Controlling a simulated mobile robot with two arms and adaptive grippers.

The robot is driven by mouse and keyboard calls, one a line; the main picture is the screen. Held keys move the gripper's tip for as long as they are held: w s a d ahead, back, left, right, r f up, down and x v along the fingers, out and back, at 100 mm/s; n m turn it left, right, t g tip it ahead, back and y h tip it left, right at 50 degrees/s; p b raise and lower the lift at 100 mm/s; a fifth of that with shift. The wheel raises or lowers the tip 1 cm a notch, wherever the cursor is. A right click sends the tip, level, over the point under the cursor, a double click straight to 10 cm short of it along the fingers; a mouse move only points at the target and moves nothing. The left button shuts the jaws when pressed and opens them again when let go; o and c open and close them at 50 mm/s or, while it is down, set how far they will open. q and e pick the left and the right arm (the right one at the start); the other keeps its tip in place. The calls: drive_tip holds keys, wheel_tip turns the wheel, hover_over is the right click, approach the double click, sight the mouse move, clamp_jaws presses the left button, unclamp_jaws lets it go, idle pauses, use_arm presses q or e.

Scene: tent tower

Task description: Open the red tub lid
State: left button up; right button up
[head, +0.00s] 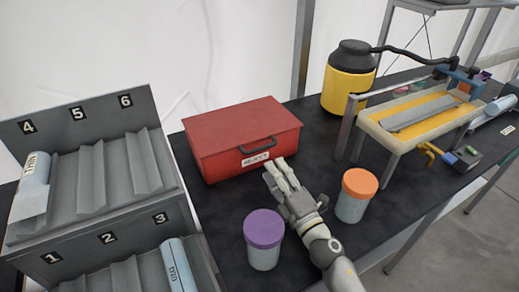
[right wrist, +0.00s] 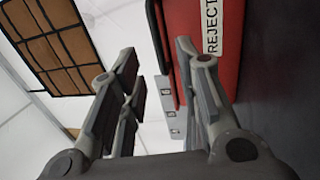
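The red tub (head: 215,160) stands on the black table, with its lid (head: 230,122) shut. A dark handle (head: 258,145) and a white label are on its front side. My right gripper (head: 279,172) is just in front of the tub, near the label and below the handle. In the right wrist view, the fingers of my right gripper (right wrist: 143,62) are apart with nothing between them. The tub's red front (right wrist: 231,45) with its REJECT label (right wrist: 211,25) shows beside one finger there. Whether a finger touches the tub, I cannot tell. My left gripper is not in view.
A purple-lidded jar (head: 263,255) and an orange-lidded jar (head: 352,205) stand on either side of my right arm. A grey numbered rack (head: 85,115) holding rolls is on the left. A yellow canister (head: 347,92) and a framed work station (head: 385,130) are on the right.

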sight(261, 148)
drive_tip(key=x, duration=0.9)
drive_tip(key=shift+r+p, duration=0.15)
drive_tip(key=shift+p, duration=0.15)
clamp_jaws()
